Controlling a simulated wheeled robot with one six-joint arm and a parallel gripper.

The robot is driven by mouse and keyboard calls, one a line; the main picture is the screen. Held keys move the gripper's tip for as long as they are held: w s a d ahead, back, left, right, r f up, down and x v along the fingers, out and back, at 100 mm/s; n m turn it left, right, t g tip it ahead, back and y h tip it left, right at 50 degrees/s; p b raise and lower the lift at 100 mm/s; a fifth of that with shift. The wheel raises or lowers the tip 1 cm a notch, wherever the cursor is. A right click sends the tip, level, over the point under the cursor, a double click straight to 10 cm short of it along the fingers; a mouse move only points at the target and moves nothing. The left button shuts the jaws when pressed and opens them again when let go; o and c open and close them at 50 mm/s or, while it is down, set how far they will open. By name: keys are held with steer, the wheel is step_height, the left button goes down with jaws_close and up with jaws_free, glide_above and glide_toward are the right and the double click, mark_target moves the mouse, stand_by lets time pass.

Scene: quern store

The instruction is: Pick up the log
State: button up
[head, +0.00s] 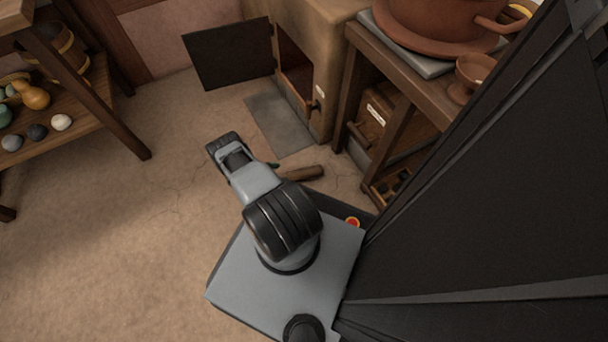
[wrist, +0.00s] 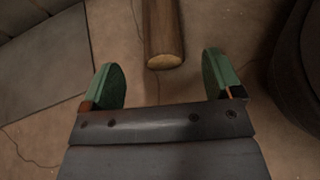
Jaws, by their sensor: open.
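The log (head: 304,173) is a short brown piece of wood lying on the floor, just right of my arm in the head view. In the wrist view the log (wrist: 162,32) lies ahead of my gripper, with its pale cut end facing me between the line of the two green fingertips. My gripper (wrist: 164,85) is open and empty, its fingers spread wider than the log. The log's end lies a little beyond the fingertips, with no contact visible. In the head view my gripper is mostly hidden by my wrist; only a bit of green (head: 273,165) shows.
A stove-like cabinet (head: 333,60) with its dark door (head: 229,54) open stands behind a grey floor slab (head: 281,124). A wooden table (head: 418,88) with crates below stands right of the log. A shelf (head: 85,112) with gourds and stones is at left. The left floor is clear.

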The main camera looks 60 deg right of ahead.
mark_target(289, 174)
steer(key=shift+b+x, duration=0.9)
steer(key=shift+x, duration=3.15)
steer(key=shift+f, duration=0.15)
steer(key=c, duration=1.1)
steer(key=shift+c, duration=0.2)
